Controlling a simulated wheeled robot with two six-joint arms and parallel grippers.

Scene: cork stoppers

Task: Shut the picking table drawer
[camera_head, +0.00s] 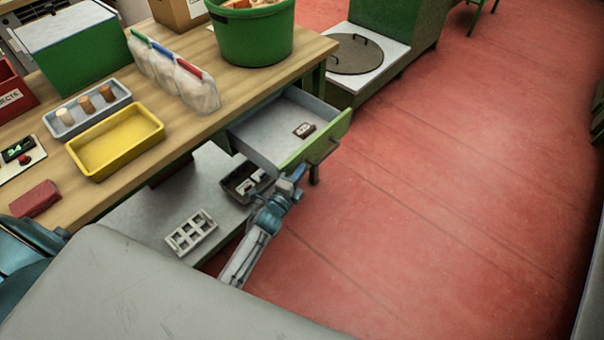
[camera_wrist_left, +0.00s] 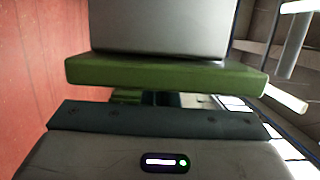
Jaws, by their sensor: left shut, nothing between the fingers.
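The picking table drawer (camera_head: 262,134) is pulled out from under the wooden table top. It has a grey inside and a green front (camera_head: 316,141) with a handle on its outer face. A small dark and white item (camera_head: 304,130) lies in it. My left gripper (camera_head: 297,172) is shut and empty at the near end of the drawer front, low on its outer side. I cannot tell whether it touches. In the left wrist view the green front (camera_wrist_left: 165,74) lies across the picture just beyond my gripper.
The table (camera_head: 215,118) carries a green bucket (camera_head: 252,35), a yellow tray (camera_head: 116,142), a grey tray with corks and clear bags (camera_head: 197,88). A lower shelf holds a dark bin (camera_head: 240,185) and a white rack (camera_head: 190,232). The red floor at right is clear.

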